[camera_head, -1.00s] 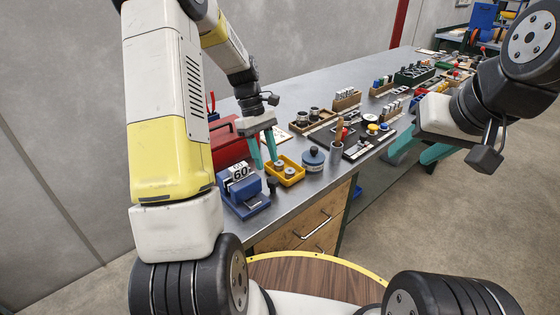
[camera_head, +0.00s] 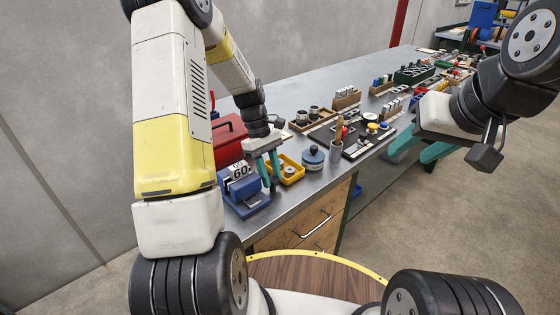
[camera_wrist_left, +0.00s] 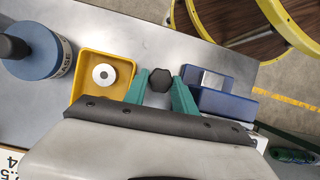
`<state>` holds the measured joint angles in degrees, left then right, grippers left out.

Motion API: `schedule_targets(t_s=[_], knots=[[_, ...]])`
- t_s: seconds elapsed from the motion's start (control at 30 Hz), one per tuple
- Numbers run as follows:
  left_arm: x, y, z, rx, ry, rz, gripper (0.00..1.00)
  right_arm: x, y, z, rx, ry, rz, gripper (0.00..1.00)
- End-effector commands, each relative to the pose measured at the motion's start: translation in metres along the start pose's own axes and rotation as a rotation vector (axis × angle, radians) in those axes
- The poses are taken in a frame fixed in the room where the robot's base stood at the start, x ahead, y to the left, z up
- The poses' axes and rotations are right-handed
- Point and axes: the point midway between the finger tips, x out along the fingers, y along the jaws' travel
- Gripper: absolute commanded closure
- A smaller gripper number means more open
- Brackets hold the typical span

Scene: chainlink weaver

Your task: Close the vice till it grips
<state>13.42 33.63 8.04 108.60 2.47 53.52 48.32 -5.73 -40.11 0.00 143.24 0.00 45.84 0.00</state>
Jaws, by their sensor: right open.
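The blue vice (camera_head: 246,204) stands at the near left end of the bench, with a "60" label on it. In the left wrist view the vice (camera_wrist_left: 228,104) lies right of the fingers. Its black knob (camera_wrist_left: 160,80) appears between my left gripper's teal fingertips; whether they touch it is unclear. My left gripper (camera_head: 268,184) points down beside the vice, its fingers apart. It also shows in the left wrist view (camera_wrist_left: 161,76). My right gripper (camera_head: 418,156) is open and empty, away from the vice at the right.
A yellow tray (camera_head: 299,177) with metal round parts sits right of the vice, close to my left fingers. A blue round pot (camera_head: 313,160) stands beyond it. A red toolbox (camera_head: 229,143) is behind. Several racks and tools line the bench (camera_head: 292,205) further back.

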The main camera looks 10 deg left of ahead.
Motion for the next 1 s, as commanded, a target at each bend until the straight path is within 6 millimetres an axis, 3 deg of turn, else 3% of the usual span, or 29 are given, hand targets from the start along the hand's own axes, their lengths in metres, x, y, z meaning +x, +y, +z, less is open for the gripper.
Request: schedule_targets(t_s=[0.47, 1.0], knots=[[0.0001, 0.0015, 0.0009, 0.105, 0.004, -0.044, 1.00, 0.0000, 0.0000, 0.0000, 0.000, 0.000, 0.000, 0.55], [-0.0001, 0.0048, 0.0026, 0.550, 0.024, -0.229, 1.00, 0.0000, 0.0000, 0.0000, 0.000, 0.000, 0.000, 0.55]])
